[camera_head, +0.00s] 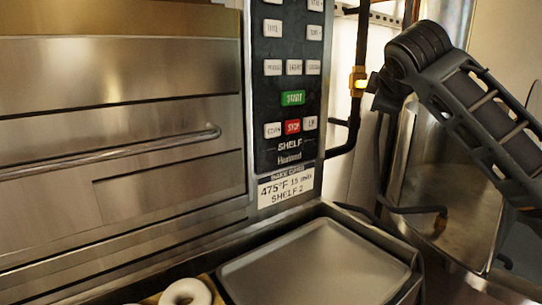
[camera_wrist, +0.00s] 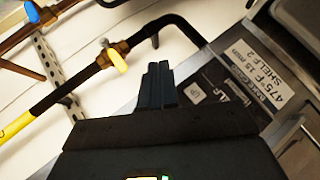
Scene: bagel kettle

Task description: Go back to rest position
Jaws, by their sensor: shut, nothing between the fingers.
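My gripper (camera_wrist: 158,84) shows in the wrist view with its two dark fingers together and nothing between them. It is in the air, pointing toward the wall pipes and the side of the oven panel. In the head view my dark arm crosses the upper right, in front of a large metal vessel (camera_head: 440,235). The fingers are hard to make out there. The oven control panel (camera_head: 290,90) stands left of my arm, with a green START button (camera_head: 293,98) and a red STOP button (camera_head: 292,127). No contact between my gripper and anything shows.
The steel oven door (camera_head: 120,120) with its long handle (camera_head: 130,152) fills the left. Below lie an empty metal tray (camera_head: 315,265) and a pale bagel (camera_head: 186,293). Black pipes with a brass valve (camera_head: 358,80) run beside my arm; a yellow-ended pipe (camera_wrist: 18,124) shows in the wrist view.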

